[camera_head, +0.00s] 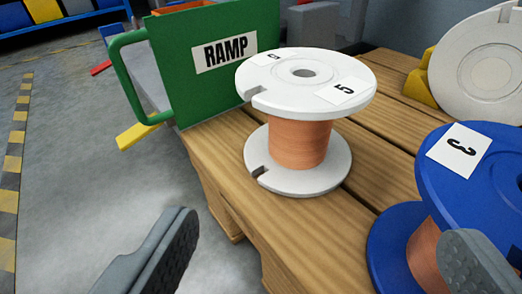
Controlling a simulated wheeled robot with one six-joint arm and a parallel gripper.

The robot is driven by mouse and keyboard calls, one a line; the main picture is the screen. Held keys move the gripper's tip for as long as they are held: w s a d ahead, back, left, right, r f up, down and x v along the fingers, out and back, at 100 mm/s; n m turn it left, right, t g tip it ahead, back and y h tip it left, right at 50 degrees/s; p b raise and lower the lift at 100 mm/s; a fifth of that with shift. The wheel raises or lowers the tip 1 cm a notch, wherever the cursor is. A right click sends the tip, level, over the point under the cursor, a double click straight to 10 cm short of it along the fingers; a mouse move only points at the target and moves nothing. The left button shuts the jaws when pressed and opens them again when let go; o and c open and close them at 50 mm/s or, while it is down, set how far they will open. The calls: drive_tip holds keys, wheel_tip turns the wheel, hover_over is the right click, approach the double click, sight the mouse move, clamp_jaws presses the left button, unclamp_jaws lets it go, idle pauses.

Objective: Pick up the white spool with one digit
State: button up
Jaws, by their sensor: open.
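A white spool (302,115) with copper-coloured winding stands upright on the wooden table. Its top flange carries a label reading 5 and a second, smaller-looking label at the back left, which seems to read 0. Another white spool (484,75) shows in part at the upper right, tipped on its side, its flange facing me; no digit shows on it. My gripper (322,232) is open and empty, its fingers spread wide in front of the upright spool. The right finger overlaps a blue spool in the picture.
The blue spool (455,180) labelled 3 stands at the right, close to the white one. A green panel marked RAMP (222,60) with a handle rises behind left. Yellow blocks (422,85) support the tipped spool. The table (250,212) ends at the left, with grey floor beyond.

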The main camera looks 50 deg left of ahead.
sight(302, 122)
drive_tip(key=x, duration=1.7)
drive_tip(key=shift+w+a+f, duration=0.1)
drive_tip(key=shift+a+f, duration=0.1)
drive_tip(key=shift+f, duration=0.15)
drive_tip(key=c, duration=1.5)
drive_tip(key=shift+o, duration=0.2)
drive_tip(key=shift+r, duration=0.15)
drive_tip(key=shift+r, duration=4.9)
